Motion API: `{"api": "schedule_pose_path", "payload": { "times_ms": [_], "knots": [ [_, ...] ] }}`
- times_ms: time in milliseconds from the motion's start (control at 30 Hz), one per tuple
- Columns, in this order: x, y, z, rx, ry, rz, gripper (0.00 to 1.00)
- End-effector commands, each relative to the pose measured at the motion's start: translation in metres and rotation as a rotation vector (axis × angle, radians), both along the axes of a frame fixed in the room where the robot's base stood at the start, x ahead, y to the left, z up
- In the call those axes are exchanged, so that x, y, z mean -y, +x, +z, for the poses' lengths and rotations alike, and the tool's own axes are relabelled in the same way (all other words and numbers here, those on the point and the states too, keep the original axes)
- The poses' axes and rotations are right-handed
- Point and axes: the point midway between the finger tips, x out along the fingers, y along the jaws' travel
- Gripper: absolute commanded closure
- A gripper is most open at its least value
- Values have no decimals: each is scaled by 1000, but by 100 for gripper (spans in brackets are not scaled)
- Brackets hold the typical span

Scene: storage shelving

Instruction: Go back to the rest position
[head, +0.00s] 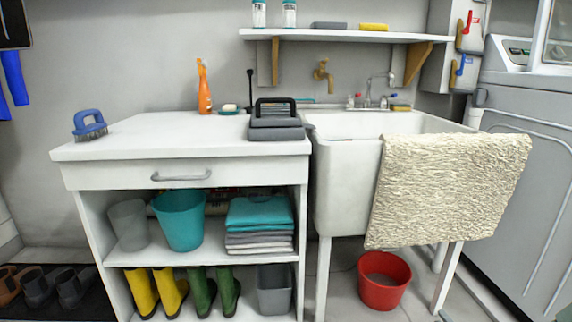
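My gripper is not in view in the head view, and I cannot see whether it holds anything. The task names no other object. A white workbench (180,135) with a drawer stands ahead. A white utility sink (345,185) stands to its right.
A blue brush (90,125), an orange bottle (204,88) and a dark grey caddy (276,122) stand on the bench. A beige towel (445,185) hangs over the sink's front right. A red bucket (384,282) is below. A grey machine (535,150) stands right.

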Motion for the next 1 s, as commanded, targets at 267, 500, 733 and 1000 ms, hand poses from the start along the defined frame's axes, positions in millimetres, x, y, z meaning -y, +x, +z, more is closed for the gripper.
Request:
{"api": "schedule_pose_path", "payload": {
  "times_ms": [267,500,733,1000],
  "knots": [
    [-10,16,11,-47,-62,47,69],
    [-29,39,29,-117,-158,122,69],
    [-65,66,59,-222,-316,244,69],
    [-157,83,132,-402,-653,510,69]
  ]
}}
